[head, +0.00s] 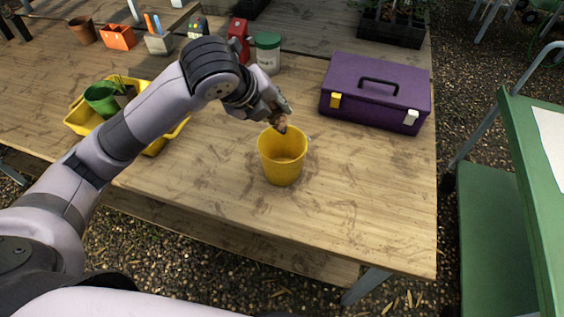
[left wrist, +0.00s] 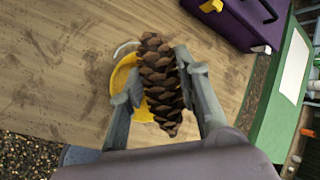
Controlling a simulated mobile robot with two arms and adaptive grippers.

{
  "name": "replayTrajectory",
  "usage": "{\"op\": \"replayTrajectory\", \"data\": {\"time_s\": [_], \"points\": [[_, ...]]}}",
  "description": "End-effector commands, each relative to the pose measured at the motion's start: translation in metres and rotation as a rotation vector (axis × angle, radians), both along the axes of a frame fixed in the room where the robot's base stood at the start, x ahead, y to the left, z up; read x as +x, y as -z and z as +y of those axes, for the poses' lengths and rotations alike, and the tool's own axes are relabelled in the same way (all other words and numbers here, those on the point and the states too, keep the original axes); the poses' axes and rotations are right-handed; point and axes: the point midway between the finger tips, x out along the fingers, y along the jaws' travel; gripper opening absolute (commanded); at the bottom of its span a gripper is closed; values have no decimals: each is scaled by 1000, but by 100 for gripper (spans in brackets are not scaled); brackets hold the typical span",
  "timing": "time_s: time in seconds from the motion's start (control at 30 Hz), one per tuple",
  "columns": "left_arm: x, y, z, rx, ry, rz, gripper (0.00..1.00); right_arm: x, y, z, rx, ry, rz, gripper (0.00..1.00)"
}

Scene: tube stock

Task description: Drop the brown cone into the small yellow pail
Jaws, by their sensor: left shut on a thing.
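A brown pine cone (left wrist: 159,84) is held between the two fingers of my left gripper (left wrist: 156,88), which is shut on it in the left wrist view. In the head view the left gripper (head: 280,118) is above the far rim of the small yellow pail (head: 283,162), and only a bit of the cone (head: 282,125) shows. The pail stands upright on the wooden table, and the part of its inside that shows is empty. In the left wrist view the pail (left wrist: 121,74) lies behind the cone, partly hidden by it and a finger. My right gripper is not in view.
A purple toolbox (head: 376,92) stands right of the pail on the table (head: 370,200). A yellow tray (head: 78,122) with a green pot (head: 101,99) is at the left, behind my arm. A white-and-green jar (head: 267,54) stands behind. Table in front of the pail is clear.

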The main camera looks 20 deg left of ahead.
Motion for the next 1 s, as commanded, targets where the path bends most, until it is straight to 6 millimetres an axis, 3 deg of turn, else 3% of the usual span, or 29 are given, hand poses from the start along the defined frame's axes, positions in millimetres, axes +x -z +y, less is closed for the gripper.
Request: {"op": "replayTrajectory", "data": {"time_s": [0.03,0.2,0.5,0.53,0.87,1.0], "points": [[0,10,0,0,0,1,3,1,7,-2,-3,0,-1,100],[0,25,0,0,0,1,3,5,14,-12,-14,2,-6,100],[0,26,0,0,0,0,3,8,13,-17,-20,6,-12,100],[0,26,0,0,0,0,32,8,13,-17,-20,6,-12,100],[0,26,0,0,0,0,54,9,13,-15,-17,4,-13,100],[0,26,0,0,0,0,54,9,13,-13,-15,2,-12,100]]}}
